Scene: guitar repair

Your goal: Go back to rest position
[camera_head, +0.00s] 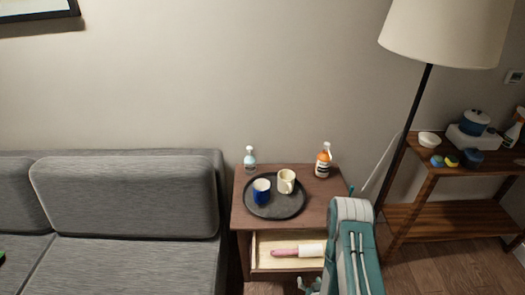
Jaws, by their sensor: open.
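My teal and white arm stands at the bottom, in front of the right side of the wooden side table (240,215). My gripper (310,285) shows only in part at the bottom edge, left of the arm and close to the open drawer (262,250). It is open, and I see nothing held in it. In the drawer lies a roller-like thing (312,250) with a pinkish handle; the arm is close to its right end.
A dark round tray (275,212) on the table holds a blue cup (261,191) and a cream cup (286,181). Two bottles (250,159) (323,160) stand behind it. A grey sofa (125,195) is left; a floor lamp (445,30) and wooden shelf (430,215) are right.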

